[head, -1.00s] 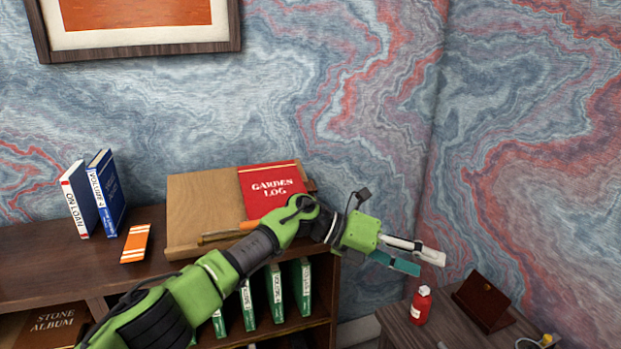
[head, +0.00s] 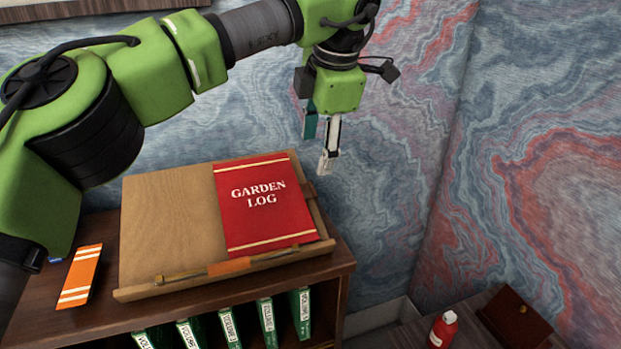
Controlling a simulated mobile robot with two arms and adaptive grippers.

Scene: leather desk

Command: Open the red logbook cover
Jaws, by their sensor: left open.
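The red logbook (head: 264,222), marked "GARDEN LOG" in white with gold bands, lies closed on the right half of a tilted wooden stand (head: 160,225). My left gripper (head: 318,152) points down, above and right of the logbook's upper right corner in the head view. Its fingers, one teal and one pale, are apart with nothing seen between them. It does not appear to touch the book. My right gripper is not in view.
The stand sits on a dark wooden shelf top (head: 99,232). An orange striped item (head: 80,277) lies to its left. Several green volumes (head: 267,318) stand below. A red bottle (head: 443,330) and a brown box (head: 514,318) are at the lower right.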

